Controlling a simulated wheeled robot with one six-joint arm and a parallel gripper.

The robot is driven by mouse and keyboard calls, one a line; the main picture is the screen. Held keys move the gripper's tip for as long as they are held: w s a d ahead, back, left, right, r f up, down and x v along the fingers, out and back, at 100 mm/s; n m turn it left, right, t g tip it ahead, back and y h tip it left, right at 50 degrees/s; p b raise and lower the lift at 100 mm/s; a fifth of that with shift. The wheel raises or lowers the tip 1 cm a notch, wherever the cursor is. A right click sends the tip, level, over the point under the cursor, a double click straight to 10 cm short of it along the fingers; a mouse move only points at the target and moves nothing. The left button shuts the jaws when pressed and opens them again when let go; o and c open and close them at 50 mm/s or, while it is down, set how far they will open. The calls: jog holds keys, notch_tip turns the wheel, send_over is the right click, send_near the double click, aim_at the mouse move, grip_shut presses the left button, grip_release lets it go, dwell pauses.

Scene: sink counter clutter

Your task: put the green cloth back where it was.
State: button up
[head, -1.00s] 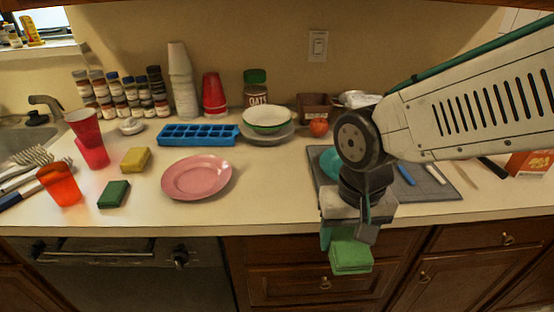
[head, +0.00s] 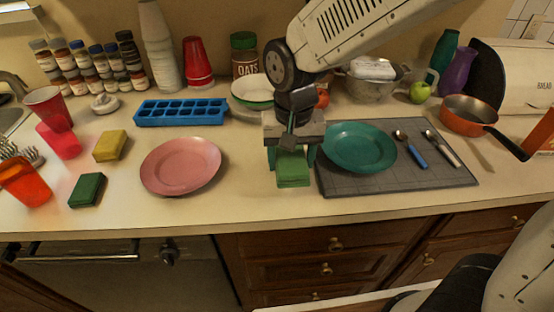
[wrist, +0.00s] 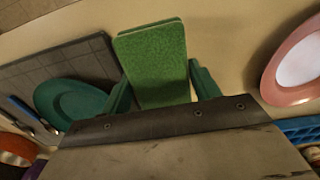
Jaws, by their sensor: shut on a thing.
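The green cloth (head: 293,168) is a folded, light green block-like pad. My gripper (head: 292,150) is shut on it, between the pink plate (head: 180,166) and the grey mat (head: 400,183). In the wrist view the cloth (wrist: 155,62) stands out between the two green fingers. It hangs over or at the counter between plate and mat; I cannot tell if it touches the counter.
A teal plate (head: 359,147) and two spoons (head: 412,150) lie on the mat to the right. A dark green sponge (head: 87,190) and a yellow sponge (head: 110,145) lie at the left. A blue ice tray (head: 181,112) is behind. Bare counter lies in front of the pink plate.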

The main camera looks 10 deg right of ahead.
aim_at(277, 150)
jog(key=w, duration=0.1)
jog(key=w+a, duration=0.2)
jog(key=shift+w+a+f, duration=0.15)
jog(key=shift+a+f, duration=0.1)
jog(key=shift+f, duration=1.7)
jog(key=o, duration=0.9)
jog(key=shift+f, duration=0.15)
notch_tip(277, 150, up, 12)
jog(key=shift+f, duration=0.15)
jog(key=shift+r, duration=0.35)
